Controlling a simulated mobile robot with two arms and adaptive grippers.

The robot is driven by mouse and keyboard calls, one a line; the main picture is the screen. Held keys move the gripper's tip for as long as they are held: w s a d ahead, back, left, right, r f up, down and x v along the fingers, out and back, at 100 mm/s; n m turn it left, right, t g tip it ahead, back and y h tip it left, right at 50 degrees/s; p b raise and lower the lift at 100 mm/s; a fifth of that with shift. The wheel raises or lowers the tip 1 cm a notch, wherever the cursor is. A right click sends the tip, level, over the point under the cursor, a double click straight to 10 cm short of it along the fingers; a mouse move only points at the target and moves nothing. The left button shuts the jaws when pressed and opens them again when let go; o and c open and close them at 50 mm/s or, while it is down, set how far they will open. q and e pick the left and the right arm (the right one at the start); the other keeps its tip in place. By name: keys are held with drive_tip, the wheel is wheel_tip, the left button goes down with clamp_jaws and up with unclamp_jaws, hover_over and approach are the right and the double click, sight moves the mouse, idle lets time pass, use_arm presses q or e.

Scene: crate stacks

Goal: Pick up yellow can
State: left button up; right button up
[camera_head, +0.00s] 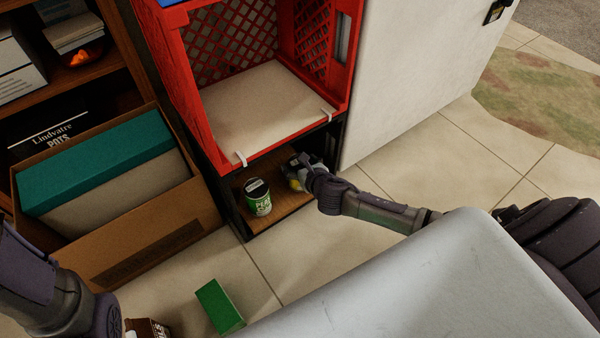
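A small can with yellow on it (294,184) is on the wooden lower shelf (275,217) under the red crate. It is mostly hidden by my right gripper (303,165), which reaches in from the right and is right at the can. The fingers are small and dark here, so I cannot tell whether they are closed on it. A green can with a white-lettered label (258,201) stands upright to the left on the same shelf. My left arm enters at the lower left, and its gripper is out of the picture.
The red crate (180,97) with a beige board inside is just above the shelf. A cardboard box (150,235) with teal and grey contents stands left. A green box (219,306) lies on the tiled floor. A white panel (400,75) borders the shelf's right.

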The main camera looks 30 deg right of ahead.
drive_tip(key=c, duration=1.1)
drive_tip(key=shift+r, duration=0.15)
